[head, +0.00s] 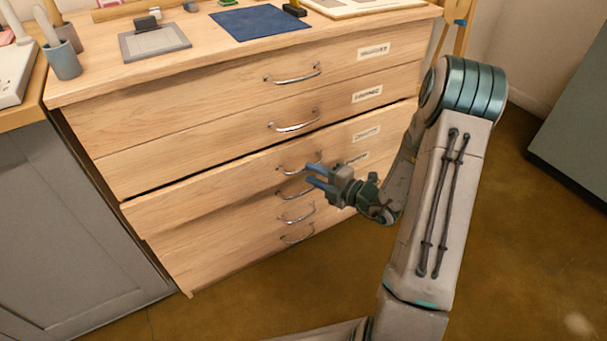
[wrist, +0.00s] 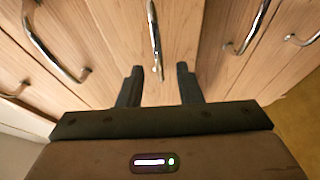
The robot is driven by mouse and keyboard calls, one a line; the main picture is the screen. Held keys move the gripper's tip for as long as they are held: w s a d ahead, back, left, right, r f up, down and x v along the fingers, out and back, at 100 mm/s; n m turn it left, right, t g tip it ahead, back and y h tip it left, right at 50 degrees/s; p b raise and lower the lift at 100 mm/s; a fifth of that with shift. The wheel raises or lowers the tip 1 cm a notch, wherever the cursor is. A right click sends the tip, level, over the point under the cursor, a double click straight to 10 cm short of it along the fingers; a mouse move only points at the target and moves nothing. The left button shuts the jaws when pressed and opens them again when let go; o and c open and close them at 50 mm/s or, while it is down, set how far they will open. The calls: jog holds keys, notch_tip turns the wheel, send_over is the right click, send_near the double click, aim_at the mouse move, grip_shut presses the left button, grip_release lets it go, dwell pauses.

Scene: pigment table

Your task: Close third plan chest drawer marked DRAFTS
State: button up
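The third drawer (head: 210,188) of the wooden plan chest stands out a little from the front, with a dark gap along its top edge. Its metal handle (head: 284,172) is at the middle of the drawer face. Its label (head: 366,133) is too small to read.
The upper drawers (head: 200,110) look shut. Lower drawers (head: 220,245) sit under the third. On the chest top are a blue sheet (head: 258,22), a grey tray (head: 153,42) and a cup (head: 64,62). The floor (head: 530,240) at right is clear.

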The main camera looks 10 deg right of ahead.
aim_at(303, 170)
jog(key=shift+b+x, duration=0.45)
jog(key=shift+x, duration=1.6)
jog(key=shift+r, duration=0.1)
